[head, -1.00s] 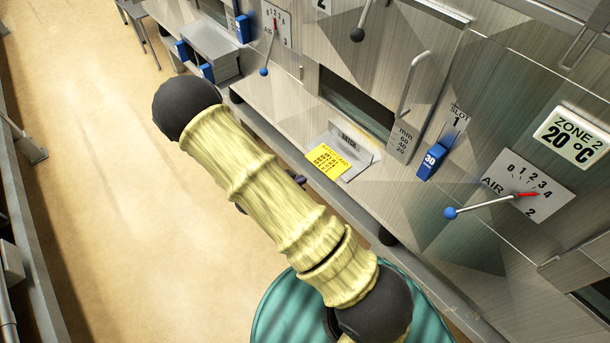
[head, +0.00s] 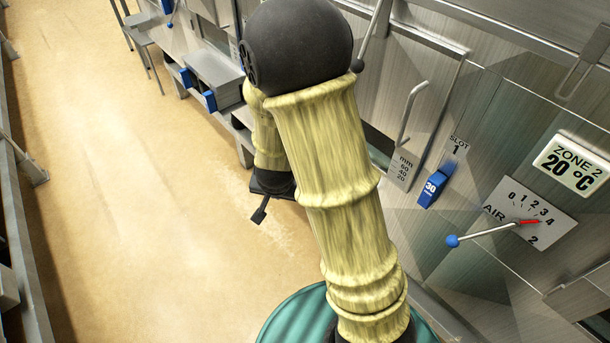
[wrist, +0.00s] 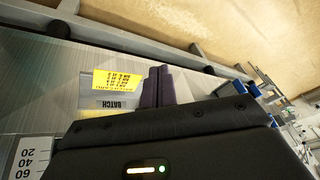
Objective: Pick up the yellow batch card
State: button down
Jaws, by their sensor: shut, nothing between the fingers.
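The yellow batch card (wrist: 115,78), with dark print, shows in the wrist view. I cannot tell how high the fingers are above the ledge. In the head view my gripper (head: 260,214) hangs left of my arm, pointing down, and my arm hides the card and its holder.
A blue slot block marked 30 (head: 433,188), an air lever with a blue knob (head: 452,241) and a bent handle (head: 408,112) stand out from the metal wall. The mm scale (wrist: 30,158) is at the wrist view's lower left. Open floor (head: 120,220) lies left.

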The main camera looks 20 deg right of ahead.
jog(key=s+d+r+n+g, duration=0.1)
jog(key=s+r+n, duration=0.2)
jog(key=s+r, duration=0.1)
jog(key=s+d+r+n+g, duration=0.1)
jog(key=s+d+r+n, duration=0.1)
jog(key=s+r, duration=0.3)
jog(key=shift+s+d+n+y, duration=0.3)
jog(key=shift+s+n, duration=0.2)
jog(key=shift+s, duration=0.5)
jog(key=shift+r, duration=0.1)
